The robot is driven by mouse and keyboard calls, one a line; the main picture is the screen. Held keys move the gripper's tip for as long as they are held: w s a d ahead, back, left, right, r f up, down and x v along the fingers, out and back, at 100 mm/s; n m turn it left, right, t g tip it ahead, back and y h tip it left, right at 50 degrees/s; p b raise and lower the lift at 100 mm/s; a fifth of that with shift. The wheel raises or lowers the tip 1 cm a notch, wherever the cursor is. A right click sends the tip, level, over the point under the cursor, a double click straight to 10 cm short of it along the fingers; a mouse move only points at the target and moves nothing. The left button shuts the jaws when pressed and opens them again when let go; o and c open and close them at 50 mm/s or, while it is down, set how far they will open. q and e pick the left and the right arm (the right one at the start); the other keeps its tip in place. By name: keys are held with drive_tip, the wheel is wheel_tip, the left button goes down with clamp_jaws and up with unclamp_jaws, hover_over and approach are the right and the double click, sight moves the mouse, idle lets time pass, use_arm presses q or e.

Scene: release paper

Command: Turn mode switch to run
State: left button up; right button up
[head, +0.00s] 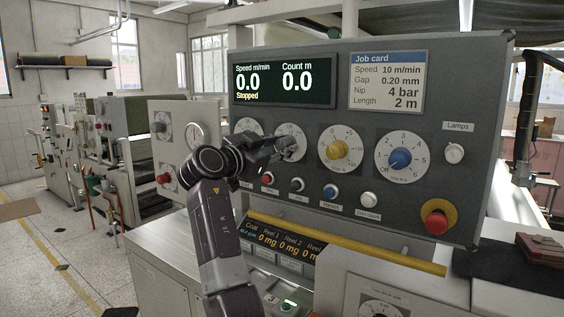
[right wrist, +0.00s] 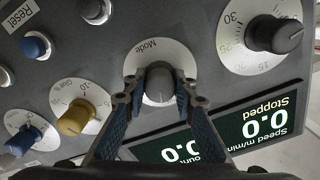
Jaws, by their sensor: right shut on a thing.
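The mode switch is a grey knob (right wrist: 160,82) on a round white dial labelled Mode, on the grey control panel (head: 375,40). In the right wrist view the panel appears upside down. My right gripper (right wrist: 158,98) has its two blue-padded fingers on either side of the knob, shut on it. In the head view my right gripper (head: 284,150) reaches the panel from below left and covers part of the mode dial (head: 292,129). The knob's pointer and the dial's position marks are hard to read. My left gripper is not in view.
The display (head: 282,82) reads speed 0.0, count 0.0, Stopped. Beside the mode dial are a speed knob (right wrist: 275,33), a yellow knob (head: 337,150) and a blue knob (head: 400,158). Push buttons line the row below. A red stop button (head: 437,221) and yellow bar (head: 345,243) are lower.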

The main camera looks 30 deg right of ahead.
drive_tip(key=m+b, duration=0.2)
drive_tip(key=shift+f+m, duration=0.15)
drive_tip(key=shift+m, duration=0.25)
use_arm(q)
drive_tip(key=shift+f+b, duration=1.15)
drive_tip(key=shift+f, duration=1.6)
use_arm(e)
drive_tip(key=shift+m, duration=1.4)
drive_tip(key=shift+r, duration=0.2)
drive_tip(key=o, duration=1.2)
drive_tip(key=shift+c, duration=0.2)
drive_tip(key=shift+a, duration=0.2)
drive_tip(key=v, duration=1.1)
drive_tip(key=shift+s+a, duration=0.15)
drive_tip(key=shift+a, duration=0.15)
